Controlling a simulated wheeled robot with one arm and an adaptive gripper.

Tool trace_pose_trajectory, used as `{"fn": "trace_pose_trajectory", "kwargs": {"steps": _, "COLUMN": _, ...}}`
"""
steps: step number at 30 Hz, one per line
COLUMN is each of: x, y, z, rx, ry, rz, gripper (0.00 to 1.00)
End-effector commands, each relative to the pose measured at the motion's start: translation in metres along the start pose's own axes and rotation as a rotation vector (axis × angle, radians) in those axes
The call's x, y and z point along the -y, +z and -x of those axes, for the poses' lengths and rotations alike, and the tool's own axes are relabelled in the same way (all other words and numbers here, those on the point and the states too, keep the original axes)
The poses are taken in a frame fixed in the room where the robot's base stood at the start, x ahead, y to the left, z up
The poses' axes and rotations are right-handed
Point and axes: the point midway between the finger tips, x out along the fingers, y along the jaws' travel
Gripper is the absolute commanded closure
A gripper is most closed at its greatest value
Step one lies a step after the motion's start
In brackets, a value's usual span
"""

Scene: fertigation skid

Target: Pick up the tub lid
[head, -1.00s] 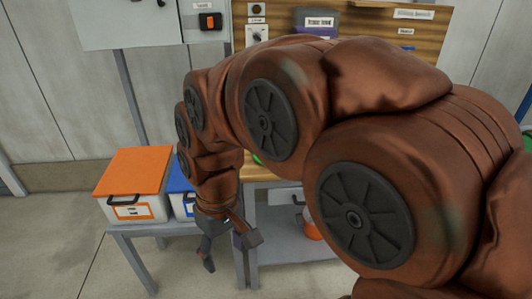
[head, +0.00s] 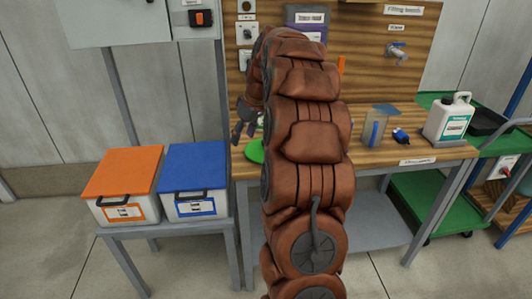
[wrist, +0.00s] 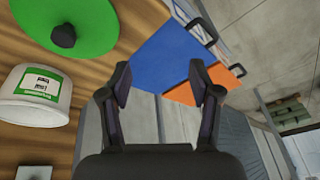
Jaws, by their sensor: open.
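The tub lid (wrist: 68,22) is a round green disc with a black knob, lying on the wooden bench at the upper left of the wrist view. In the head view its green edge (head: 254,152) shows at the bench's left end, partly hidden by my arm. A white tub (wrist: 35,97) with a green label is beside it in the wrist view. My gripper (head: 243,132) is open and empty, above the bench's left end near the lid. In the wrist view my gripper (wrist: 160,84) has its fingers apart, with the lid off to their left.
An orange-lidded box (head: 122,188) and a blue-lidded box (head: 195,182) sit on a low stand left of the bench. A white jug (head: 448,118), a blue container (head: 375,127) and a small blue item (head: 401,136) stand on the bench (head: 380,158). A green cart (head: 432,198) is at right.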

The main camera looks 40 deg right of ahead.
Motion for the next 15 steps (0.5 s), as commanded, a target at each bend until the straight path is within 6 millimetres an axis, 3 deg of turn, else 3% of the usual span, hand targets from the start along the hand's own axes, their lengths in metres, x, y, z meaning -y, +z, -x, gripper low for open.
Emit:
{"fn": "trace_pose_trajectory", "kwargs": {"steps": 1, "x": -0.025, "y": 0.002, "z": -0.005, "rx": -0.014, "ry": 0.011, "rz": -0.005, "gripper": 0.37}}
{"fn": "trace_pose_trajectory", "kwargs": {"steps": 6, "x": -0.092, "y": 0.011, "z": -0.009, "rx": -0.057, "ry": 0.055, "rz": 0.007, "gripper": 0.37}}
{"fn": "trace_pose_trajectory", "kwargs": {"steps": 10, "x": -0.122, "y": 0.018, "z": -0.010, "rx": -0.075, "ry": 0.077, "rz": 0.014, "gripper": 0.37}}
{"fn": "trace_pose_trajectory", "kwargs": {"steps": 15, "x": -0.138, "y": 0.021, "z": -0.014, "rx": -0.082, "ry": 0.089, "rz": 0.020, "gripper": 0.37}}
